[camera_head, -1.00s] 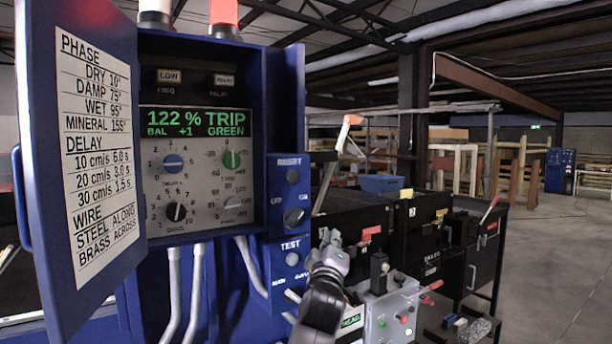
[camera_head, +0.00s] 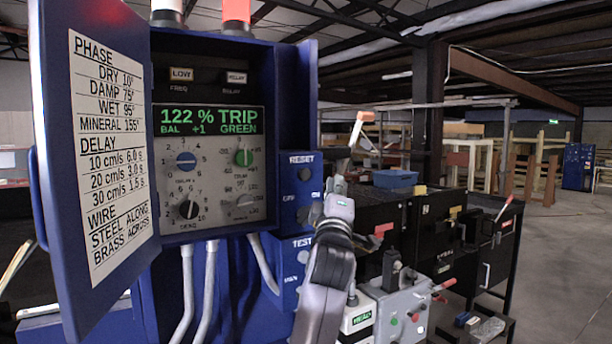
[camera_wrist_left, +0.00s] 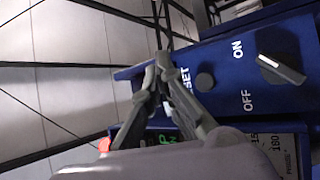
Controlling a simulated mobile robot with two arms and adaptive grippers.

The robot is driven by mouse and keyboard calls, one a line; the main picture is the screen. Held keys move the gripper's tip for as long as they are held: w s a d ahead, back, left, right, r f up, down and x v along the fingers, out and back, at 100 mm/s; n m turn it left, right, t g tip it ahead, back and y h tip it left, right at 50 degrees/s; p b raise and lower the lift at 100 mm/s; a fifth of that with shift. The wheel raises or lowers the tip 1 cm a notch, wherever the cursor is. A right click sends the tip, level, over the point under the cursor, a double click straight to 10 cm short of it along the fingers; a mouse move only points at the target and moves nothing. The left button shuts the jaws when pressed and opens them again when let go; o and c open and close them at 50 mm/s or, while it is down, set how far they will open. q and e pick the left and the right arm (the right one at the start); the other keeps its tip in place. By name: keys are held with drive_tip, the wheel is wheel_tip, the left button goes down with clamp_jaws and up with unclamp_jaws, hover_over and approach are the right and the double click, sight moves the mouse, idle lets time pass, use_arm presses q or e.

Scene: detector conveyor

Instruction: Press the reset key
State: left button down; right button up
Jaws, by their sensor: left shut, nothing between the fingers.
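The blue panel (camera_head: 284,214) marked RESET is on the right side of the blue cabinet. Its round dark reset key (camera_head: 305,174) sits just under the label. In the left wrist view the key (camera_wrist_left: 205,82) stands between the RESET label and an ON/OFF rotary switch (camera_wrist_left: 281,69). My left gripper (camera_head: 338,184) is shut and empty, to the right of the key. In the wrist view its fingertips (camera_wrist_left: 160,62) cover part of the label near the panel edge, beside the key and not over it. Contact with the panel cannot be told. My right gripper is not in view.
The cabinet display (camera_head: 209,120) reads 122 % TRIP GREEN. The open cabinet door (camera_head: 60,150) with a printed chart stands at the left. A TEST panel (camera_head: 292,272) lies below. A grey control box (camera_head: 402,308) and black bins (camera_head: 440,220) stand to the right.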

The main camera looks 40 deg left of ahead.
sight(304, 175)
use_arm(q)
drive_tip(key=shift+w+a+p, duration=0.2)
drive_tip(key=shift+w+a, duration=0.3)
drive_tip(key=shift+a, duration=0.75)
drive_tip(key=shift+w+a+p, duration=0.25)
drive_tip(key=shift+w+a, duration=0.3)
drive_tip(key=shift+a, duration=0.7)
drive_tip(key=shift+w+a+p, duration=0.2)
drive_tip(key=shift+w+a, duration=0.3)
drive_tip(key=shift+a, duration=0.75)
drive_tip(key=shift+a, duration=0.15)
drive_tip(key=shift+w+a, duration=0.15)
drive_tip(key=shift+a, duration=0.15)
drive_tip(key=shift+w+a, duration=0.15)
drive_tip(key=shift+a, duration=0.3)
drive_tip(key=shift+d, duration=0.1)
drive_tip(key=shift+s+d+b, duration=0.3)
drive_tip(key=shift+s+d, duration=0.05)
drive_tip(key=shift+d, duration=0.35)
